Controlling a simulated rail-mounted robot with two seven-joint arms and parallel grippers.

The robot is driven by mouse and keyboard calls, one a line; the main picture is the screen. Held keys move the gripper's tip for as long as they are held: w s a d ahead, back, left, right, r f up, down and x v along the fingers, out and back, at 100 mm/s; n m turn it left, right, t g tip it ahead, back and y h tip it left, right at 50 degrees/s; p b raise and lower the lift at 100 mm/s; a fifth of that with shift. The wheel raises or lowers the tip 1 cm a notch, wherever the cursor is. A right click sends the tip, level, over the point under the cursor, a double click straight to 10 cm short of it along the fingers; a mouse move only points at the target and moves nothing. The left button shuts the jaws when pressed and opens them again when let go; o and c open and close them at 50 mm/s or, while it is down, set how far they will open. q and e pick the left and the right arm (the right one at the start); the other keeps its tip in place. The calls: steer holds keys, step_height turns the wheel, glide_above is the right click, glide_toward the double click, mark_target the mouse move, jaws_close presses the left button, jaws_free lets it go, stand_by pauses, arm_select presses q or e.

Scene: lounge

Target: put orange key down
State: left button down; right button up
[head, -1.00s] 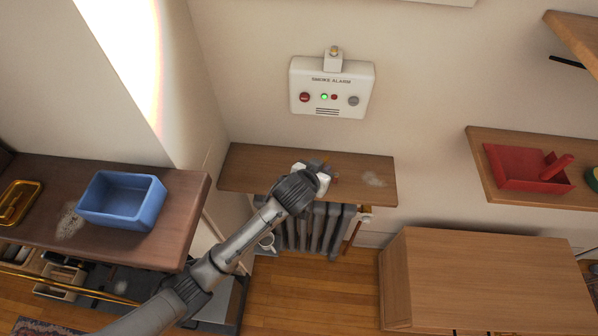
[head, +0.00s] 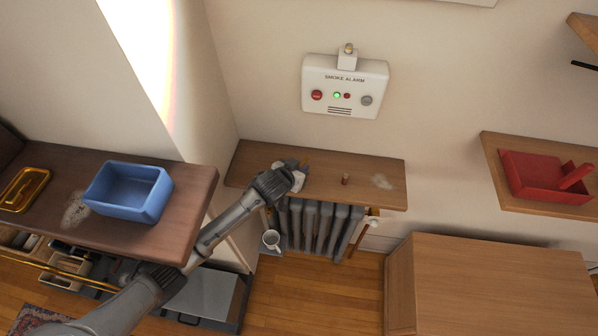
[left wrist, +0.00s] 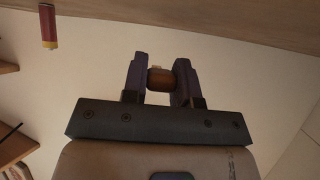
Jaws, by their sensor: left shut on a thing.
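My left gripper (head: 303,170) is over the left half of the wooden shelf (head: 330,191) above the radiator. In the left wrist view its two dark fingers (left wrist: 160,80) are closed on a small rounded orange-brown thing, which I take to be the orange key (left wrist: 161,81). Only its end shows between the fingers, so its full shape is hidden. In the head view the key is too small and covered to make out clearly. I cannot tell whether it touches the shelf. My right gripper is not in view.
A small red cylinder (head: 345,180) stands on the shelf right of the gripper; it also shows in the left wrist view (left wrist: 48,30). A pale dusty patch (head: 382,181) lies further right. A smoke alarm (head: 345,87) hangs above.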

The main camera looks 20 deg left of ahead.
arm_select(q)
steer(key=shift+f, duration=0.8)
steer(key=shift+f, duration=0.4)
steer(key=shift+f, duration=0.25)
